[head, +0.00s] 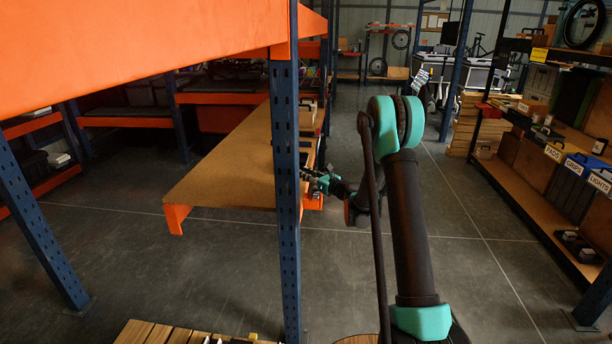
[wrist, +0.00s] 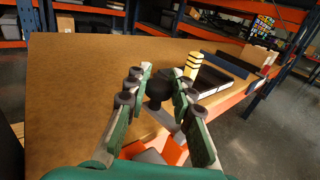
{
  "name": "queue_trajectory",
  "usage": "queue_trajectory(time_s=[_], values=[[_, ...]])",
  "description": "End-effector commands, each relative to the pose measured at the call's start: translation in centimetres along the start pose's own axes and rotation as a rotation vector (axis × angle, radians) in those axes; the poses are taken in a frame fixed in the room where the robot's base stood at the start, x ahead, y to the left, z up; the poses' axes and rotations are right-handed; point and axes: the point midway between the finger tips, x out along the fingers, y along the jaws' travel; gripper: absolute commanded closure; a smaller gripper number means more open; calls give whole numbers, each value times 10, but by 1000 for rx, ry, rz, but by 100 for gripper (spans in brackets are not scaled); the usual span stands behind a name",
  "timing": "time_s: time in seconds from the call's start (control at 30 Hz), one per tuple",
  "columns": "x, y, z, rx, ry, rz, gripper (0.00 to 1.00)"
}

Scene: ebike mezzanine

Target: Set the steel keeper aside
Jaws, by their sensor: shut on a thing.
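In the wrist view my gripper (wrist: 160,85) has its green fingers closed on a dark rounded knob (wrist: 157,92). A grey metal strip (wrist: 178,130) runs below the knob toward the orange edge; I take knob and strip to be the steel keeper, though the fingers hide where they join. In the head view my gripper (head: 318,180) is at the right edge of the brown shelf board (head: 225,165), partly behind a blue post. The keeper is too small to make out there.
In the wrist view a yellow-and-black striped block (wrist: 193,65) stands beside a dark, white-sided tray or box (wrist: 213,90). The left of the board is bare. In the head view a blue rack post (head: 286,200) stands in front of the board, and open floor (head: 440,270) lies right.

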Motion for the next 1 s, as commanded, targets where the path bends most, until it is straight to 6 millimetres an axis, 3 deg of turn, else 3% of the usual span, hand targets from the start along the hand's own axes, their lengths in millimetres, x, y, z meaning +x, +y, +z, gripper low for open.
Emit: queue_trajectory(time_s=[0.5, 1.0], values=[[10, -13, 0, 0, 0, -375, 100], [11, -19, 0, 0, 0, -474, 100]])
